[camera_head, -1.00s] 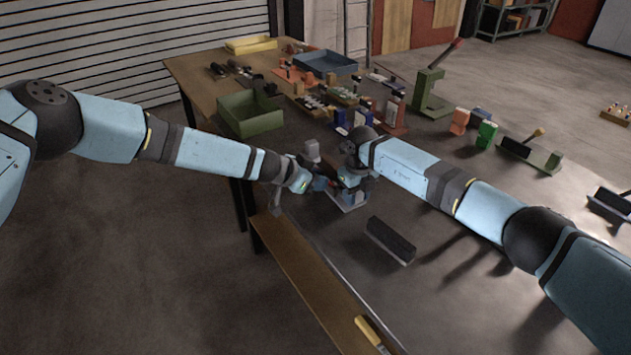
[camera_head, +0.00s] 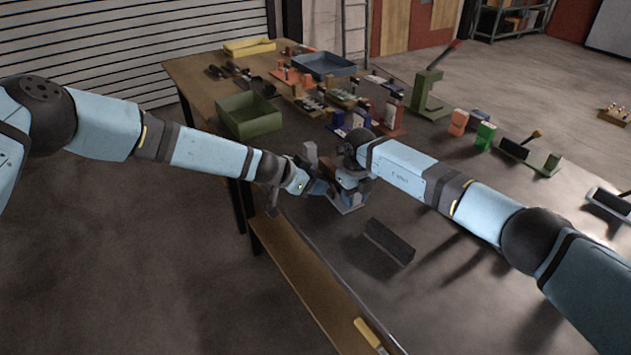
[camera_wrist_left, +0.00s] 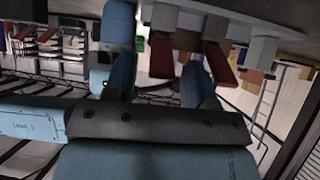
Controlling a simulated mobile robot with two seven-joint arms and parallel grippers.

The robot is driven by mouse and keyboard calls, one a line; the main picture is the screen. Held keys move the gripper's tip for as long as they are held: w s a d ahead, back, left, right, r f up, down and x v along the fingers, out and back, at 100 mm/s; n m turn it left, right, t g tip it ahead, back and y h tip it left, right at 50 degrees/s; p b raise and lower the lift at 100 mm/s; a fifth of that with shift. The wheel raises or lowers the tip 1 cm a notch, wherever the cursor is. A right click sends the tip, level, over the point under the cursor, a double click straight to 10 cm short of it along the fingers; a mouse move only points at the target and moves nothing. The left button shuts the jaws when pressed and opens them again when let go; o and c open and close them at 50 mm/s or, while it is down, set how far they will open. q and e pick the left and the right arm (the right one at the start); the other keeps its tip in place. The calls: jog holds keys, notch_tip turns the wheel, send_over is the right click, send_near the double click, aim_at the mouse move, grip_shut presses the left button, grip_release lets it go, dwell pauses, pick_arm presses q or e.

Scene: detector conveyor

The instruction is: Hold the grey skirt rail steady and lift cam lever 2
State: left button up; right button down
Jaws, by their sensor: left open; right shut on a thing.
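The small fixture stands on a pale base (camera_head: 352,206) at the table's near edge, mostly hidden by my wrists in the head view. In the left wrist view, red levers hang from a row of grey blocks; one red lever (camera_wrist_left: 162,56) appears between the blue fingers of my left gripper (camera_wrist_left: 160,80), another (camera_wrist_left: 218,62) to the right of them. My left gripper (camera_head: 319,187) is open; whether it touches a lever I cannot tell. My right gripper (camera_head: 346,181) is shut at the fixture, apparently on the grey skirt rail; the contact is hidden. Lever numbers are not readable.
A dark grey block (camera_head: 390,241) lies on the open table in front of the fixture. A green tray (camera_head: 250,125) stands behind my left arm. Several small fixtures crowd the table behind. A yellow-handled tool (camera_head: 368,333) lies at the near edge.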

pick_arm(q)
jog(key=v, duration=1.1)
jog(key=shift+a, duration=0.15)
jog(key=shift+s+r, duration=0.1)
pick_arm(e)
jog(key=c, duration=0.6)
grip_release()
jog(key=shift+c, duration=0.2)
jog(key=shift+r, duration=0.1)
